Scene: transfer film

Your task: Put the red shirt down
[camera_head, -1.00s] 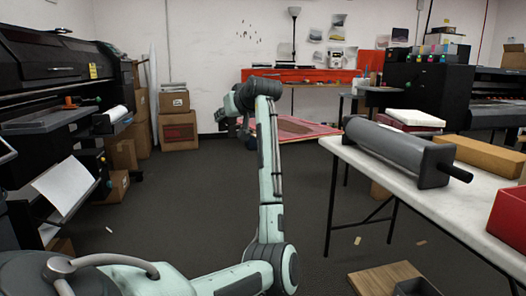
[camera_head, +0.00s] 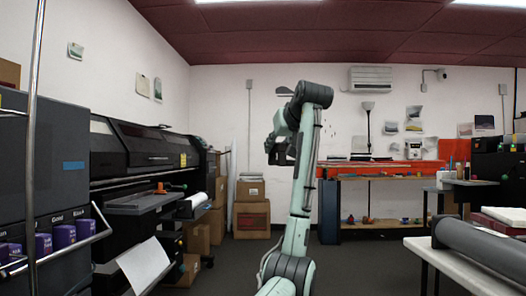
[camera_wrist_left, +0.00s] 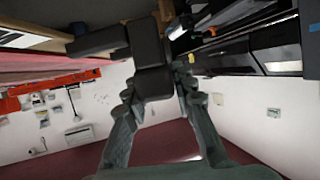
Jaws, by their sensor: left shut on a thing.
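My left arm rises in the middle of the head view, and its gripper (camera_head: 280,148) hangs raised in front of the back wall. In the left wrist view the gripper's two fingers close on a dark grey, blocky object (camera_wrist_left: 151,66) with a bar sticking out to the left. What this object is I cannot tell. I see no thing that is clearly a red shirt. A pinkish-red surface (camera_wrist_left: 45,62) shows at the left of the wrist view, but I cannot tell whether it is cloth. My right gripper is not in view.
A large black printer (camera_head: 135,150) stands on the left, with cardboard boxes (camera_head: 251,218) beyond it. A wooden shelf bench (camera_head: 385,171) is at the back. A white table (camera_head: 455,262) with a grey roller (camera_head: 480,245) is at the right. Dark floor shows between.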

